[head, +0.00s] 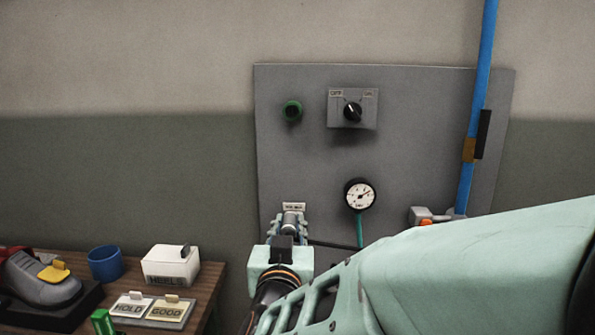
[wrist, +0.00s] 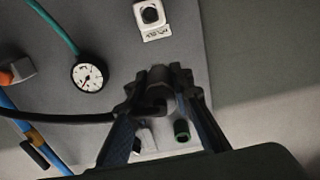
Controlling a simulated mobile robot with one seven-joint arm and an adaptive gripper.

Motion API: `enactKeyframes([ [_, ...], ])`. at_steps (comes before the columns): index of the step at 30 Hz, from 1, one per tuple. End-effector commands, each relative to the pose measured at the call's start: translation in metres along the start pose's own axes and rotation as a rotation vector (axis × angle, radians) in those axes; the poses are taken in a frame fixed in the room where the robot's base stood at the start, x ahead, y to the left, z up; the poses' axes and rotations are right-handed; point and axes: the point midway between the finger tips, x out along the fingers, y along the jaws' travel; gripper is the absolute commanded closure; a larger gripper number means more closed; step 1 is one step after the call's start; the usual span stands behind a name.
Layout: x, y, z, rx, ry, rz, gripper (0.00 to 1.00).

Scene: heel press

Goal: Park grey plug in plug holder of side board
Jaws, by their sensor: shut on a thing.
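The grey plug (wrist: 158,80) is between the fingers of my gripper (wrist: 160,86) in the wrist view. A black cable (wrist: 75,118) runs from it to the left. In the head view my gripper (head: 291,220) is in front of the lower left of the grey side board (head: 415,110), with a small white label (head: 293,207) just above it. Whether the plug touches the board or sits in a fitting cannot be told. A white block with a dark opening and a label (wrist: 152,18), perhaps the plug holder, is above the fingertips in the wrist view, apart from the plug.
A blue pipe (head: 478,90) runs at right. A wooden table (head: 205,290) with a shoe and boxes is at left.

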Motion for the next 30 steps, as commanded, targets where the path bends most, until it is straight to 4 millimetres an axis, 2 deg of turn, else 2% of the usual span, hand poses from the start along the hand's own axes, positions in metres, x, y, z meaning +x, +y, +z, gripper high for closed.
enactKeyframes([
  [24, -0.002, -0.005, 0.063, 0.007, 0.010, -0.011, 1.00],
  [30, -0.002, -0.005, 0.068, 0.007, 0.010, -0.011, 1.00],
])
